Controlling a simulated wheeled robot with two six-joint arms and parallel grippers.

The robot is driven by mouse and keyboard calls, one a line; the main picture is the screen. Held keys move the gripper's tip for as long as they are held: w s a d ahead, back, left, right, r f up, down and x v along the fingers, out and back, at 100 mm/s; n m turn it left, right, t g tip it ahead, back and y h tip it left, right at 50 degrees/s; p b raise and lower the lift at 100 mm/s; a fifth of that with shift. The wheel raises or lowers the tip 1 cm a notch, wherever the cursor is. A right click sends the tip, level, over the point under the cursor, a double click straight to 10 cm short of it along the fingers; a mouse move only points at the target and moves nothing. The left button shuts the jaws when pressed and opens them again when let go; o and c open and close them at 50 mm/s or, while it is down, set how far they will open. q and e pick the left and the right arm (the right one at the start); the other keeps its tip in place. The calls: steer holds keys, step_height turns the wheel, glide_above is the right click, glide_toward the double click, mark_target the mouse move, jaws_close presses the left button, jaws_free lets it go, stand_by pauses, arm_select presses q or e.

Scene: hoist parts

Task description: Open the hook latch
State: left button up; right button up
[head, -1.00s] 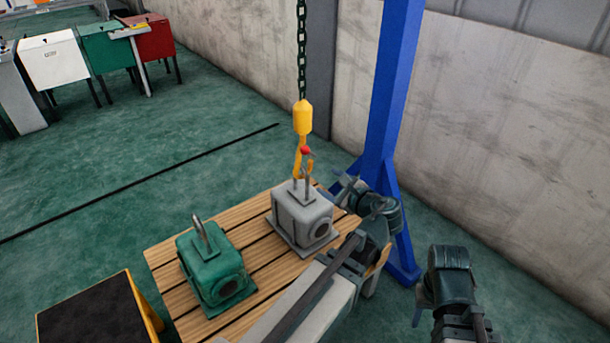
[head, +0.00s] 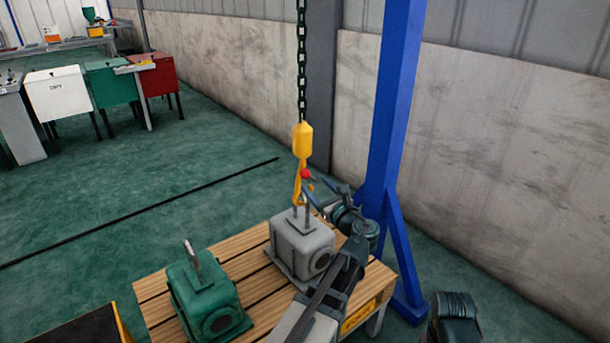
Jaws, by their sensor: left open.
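The yellow hook (head: 297,188) hangs from a yellow block (head: 303,141) on a dark chain. A red knob (head: 306,174) sits at the hook's latch. The hook is at the top of the lifting loop (head: 305,213) on the grey part (head: 302,243), which rests on the slatted table. My left gripper (head: 312,190) is open, its fingers just right of the hook and slightly below the red knob. I cannot tell whether a finger touches the latch. My right gripper is out of view; only a dark piece of my right arm shows at the bottom right.
A green part (head: 207,300) with a loop stands on the slatted wooden table (head: 152,293), left of the grey part. A blue post (head: 392,120) with a brace rises close behind my left arm. Open floor lies to the left.

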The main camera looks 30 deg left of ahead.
mark_target(307, 176)
arm_select(q)
steer(key=x, duration=0.8)
steer(key=shift+c, duration=0.2)
jaws_close()
stand_by(1.1)
